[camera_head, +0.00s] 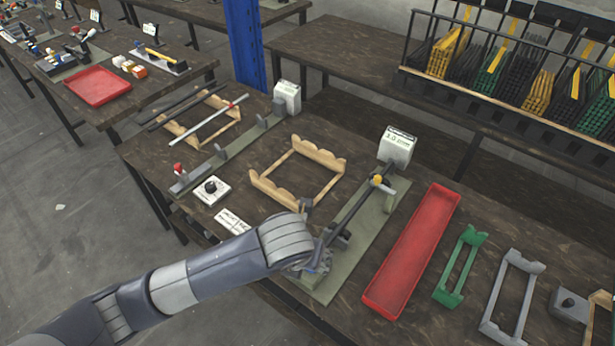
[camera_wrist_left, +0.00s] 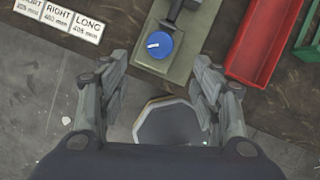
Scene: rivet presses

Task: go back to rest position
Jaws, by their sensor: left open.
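My left arm comes in from the lower left of the head view. Its gripper (camera_head: 316,262) is over the near end of the green-grey press plate (camera_head: 350,240), partly hidden by the wrist. In the left wrist view, the gripper (camera_wrist_left: 160,68) has its two fingers wide apart with nothing between them. A blue round knob (camera_wrist_left: 159,45) on the plate's end shows beyond the fingertips. My right gripper is not in view.
A red tray (camera_head: 412,250) lies right of the press plate, with green (camera_head: 460,266) and grey (camera_head: 510,296) frames beyond. A wooden frame (camera_head: 298,174) and a label card (camera_head: 233,221) lie to the left. Open floor (camera_head: 70,220) is left of the table.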

